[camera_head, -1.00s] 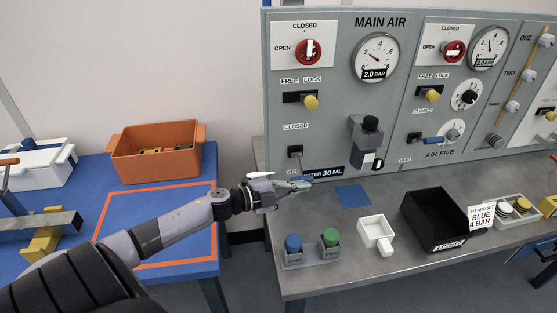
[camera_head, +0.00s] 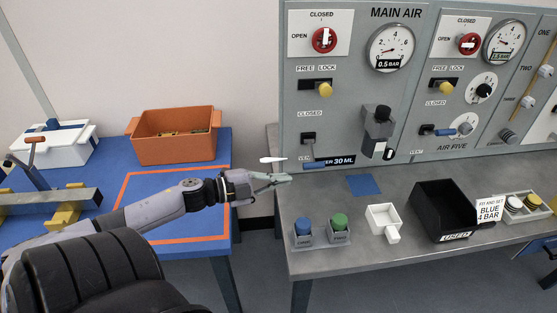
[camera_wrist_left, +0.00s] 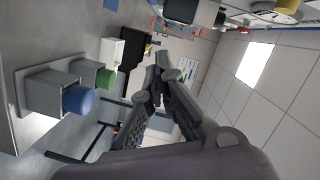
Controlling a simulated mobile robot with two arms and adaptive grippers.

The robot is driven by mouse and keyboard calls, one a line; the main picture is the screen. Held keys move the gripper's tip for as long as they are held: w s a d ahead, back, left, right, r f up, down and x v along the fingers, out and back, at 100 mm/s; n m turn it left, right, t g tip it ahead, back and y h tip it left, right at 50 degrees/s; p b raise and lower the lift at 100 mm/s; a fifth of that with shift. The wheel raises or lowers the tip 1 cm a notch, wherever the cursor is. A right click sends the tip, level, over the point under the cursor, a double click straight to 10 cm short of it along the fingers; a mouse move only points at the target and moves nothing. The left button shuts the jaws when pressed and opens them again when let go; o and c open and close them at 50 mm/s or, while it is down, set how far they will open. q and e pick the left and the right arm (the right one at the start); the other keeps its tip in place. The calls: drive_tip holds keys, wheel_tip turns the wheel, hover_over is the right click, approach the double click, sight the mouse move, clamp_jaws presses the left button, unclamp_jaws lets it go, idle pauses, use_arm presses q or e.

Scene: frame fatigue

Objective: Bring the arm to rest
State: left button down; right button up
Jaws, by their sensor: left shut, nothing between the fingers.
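My left arm reaches in from the left in the head view. Its gripper (camera_head: 284,178) is shut and empty, just over the left edge of the grey bench (camera_head: 345,230). In the left wrist view the fingertips (camera_wrist_left: 163,58) meet with nothing between them. The vent lever's blue handle (camera_head: 314,165) is up and right of the gripper, apart from it in the picture. The lever hangs low, toward VENT. The main air gauge (camera_head: 391,46) reads 0.5 BAR. My right gripper is not in view.
The blue button (camera_head: 303,227) and green button (camera_head: 339,222) stand in front of the gripper, and also show in the wrist view. A white scoop-like box (camera_head: 383,222) and black USED bin (camera_head: 445,213) are further right. An orange crate (camera_head: 175,150) stands on the blue table (camera_head: 85,170).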

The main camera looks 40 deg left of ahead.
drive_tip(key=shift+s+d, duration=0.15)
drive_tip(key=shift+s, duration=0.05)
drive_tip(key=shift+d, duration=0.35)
